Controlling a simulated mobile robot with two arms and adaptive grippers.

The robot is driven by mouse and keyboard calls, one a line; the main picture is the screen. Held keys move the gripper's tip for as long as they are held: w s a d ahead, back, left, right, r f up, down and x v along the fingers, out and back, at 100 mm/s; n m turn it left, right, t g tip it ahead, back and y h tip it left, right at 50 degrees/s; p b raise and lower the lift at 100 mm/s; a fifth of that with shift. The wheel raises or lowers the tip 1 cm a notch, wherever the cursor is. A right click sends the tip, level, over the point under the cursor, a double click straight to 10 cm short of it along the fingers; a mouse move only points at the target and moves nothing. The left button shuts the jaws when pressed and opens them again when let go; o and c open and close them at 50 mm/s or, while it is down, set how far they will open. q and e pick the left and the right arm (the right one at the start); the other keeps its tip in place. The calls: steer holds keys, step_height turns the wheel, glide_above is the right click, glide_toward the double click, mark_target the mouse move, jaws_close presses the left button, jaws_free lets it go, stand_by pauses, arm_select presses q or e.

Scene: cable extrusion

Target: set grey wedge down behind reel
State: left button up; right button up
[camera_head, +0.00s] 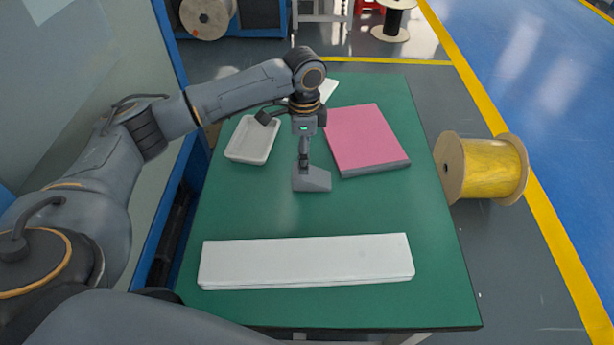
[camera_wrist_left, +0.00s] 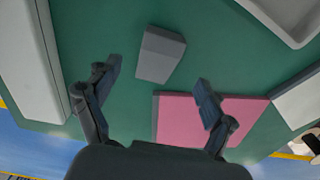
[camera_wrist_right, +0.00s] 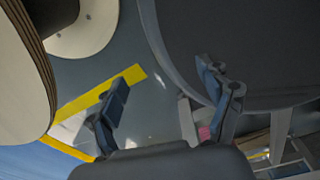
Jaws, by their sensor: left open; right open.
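The grey wedge (camera_head: 314,181) rests on the green table (camera_head: 262,209), left of and in front of the pink-topped block. My left gripper (camera_head: 304,165) is just above the wedge in the head view. In the left wrist view, the wedge (camera_wrist_left: 161,54) lies beyond and between the spread fingers of the left gripper (camera_wrist_left: 157,74), with no finger seen gripping it. A yellow-wound reel (camera_head: 490,168) lies on its side beyond the table's right edge. My right gripper (camera_wrist_right: 164,76) is open and empty in its wrist view and is out of the head view.
The pink-topped block (camera_head: 366,139) lies right of the wedge, and a white tray (camera_head: 253,139) lies left. A long white box (camera_head: 306,261) lies along the near side. Other reels (camera_head: 207,17) stand at the back. The table between wedge and long box is clear.

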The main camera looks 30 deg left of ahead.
mark_target(312, 177)
arm_select(q)
step_height(312, 177, down, 2)
steer(key=shift+f, duration=0.7)
step_height(312, 177, down, 4)
steer(key=shift+s+a+r, duration=0.1)
steer(key=shift+r, duration=0.05)
steer(key=shift+f, duration=0.35)
arm_select(e)
steer(key=shift+w+r, duration=0.3)
steer(key=shift+w, duration=0.55)
steer(key=shift+s, duration=0.1)
arm_select(q)
steer(key=c, duration=1.5)
arm_select(e)
steer(key=shift+s, duration=0.1)
arm_select(q)
steer(key=shift+r, duration=0.1)
steer(key=shift+c, duration=0.2)
